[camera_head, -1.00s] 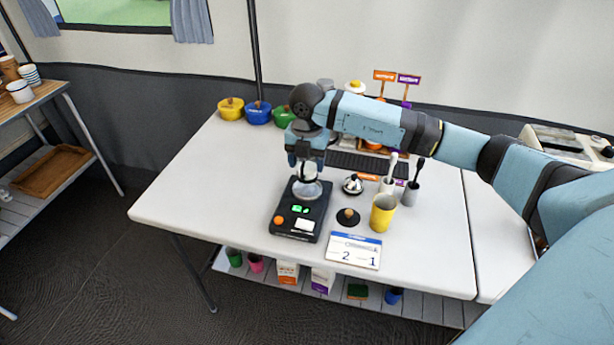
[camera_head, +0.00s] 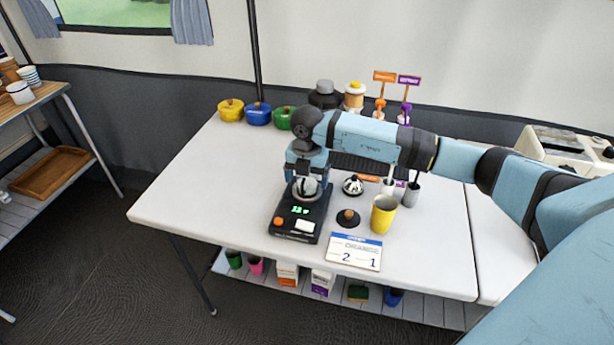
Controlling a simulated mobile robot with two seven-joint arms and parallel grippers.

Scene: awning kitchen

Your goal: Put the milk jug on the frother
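The frother (camera_head: 306,225) is a black flat device with a lit green display, an orange button and a white button, standing on the white table. A shiny silver vessel, seemingly the milk jug (camera_head: 307,188), is at the frother's far end. My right gripper (camera_head: 306,180) is directly over the vessel, pointing down, with its fingers at or around the vessel's upper part. The gripper hides part of the vessel, and I cannot tell whether the fingers press on it. My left gripper is not in view.
A yellow cup (camera_head: 383,215), a black-based tamper-like piece (camera_head: 348,219), a silver dome (camera_head: 353,185) and a calendar card (camera_head: 354,252) stand right of the frother. Yellow, blue and green pots (camera_head: 258,113) line the back. The table's left part is clear.

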